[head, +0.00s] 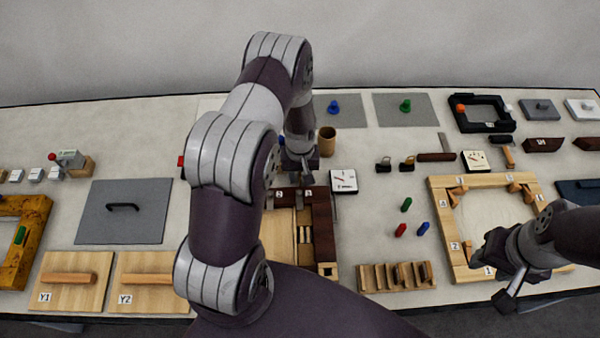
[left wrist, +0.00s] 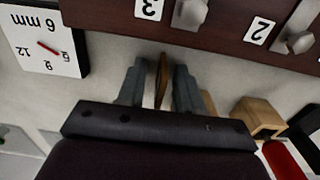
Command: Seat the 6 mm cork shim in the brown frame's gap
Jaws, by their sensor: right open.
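My left gripper (head: 300,165) is just behind the far side of the dark brown frame (head: 323,230), which my left arm partly hides. In the left wrist view, the gripper (left wrist: 160,78) is shut on a thin, upright brown piece, the cork shim (left wrist: 161,80). The frame's dark side (left wrist: 215,22), with labels 3 and 2 and metal clamps, lies just beyond the fingertips. The shim looks apart from it. The frame's gap cannot be made out. My right gripper (head: 502,275) is open and empty near the light wooden frame's front right.
A dial marked 6 mm (left wrist: 45,40) lies beside the brown frame. A tan cup (head: 328,141) stands behind my left gripper. A slotted wooden rack (head: 397,276) and several coloured pegs (head: 406,204) lie to the right. The light wooden frame (head: 455,235) stands farther right.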

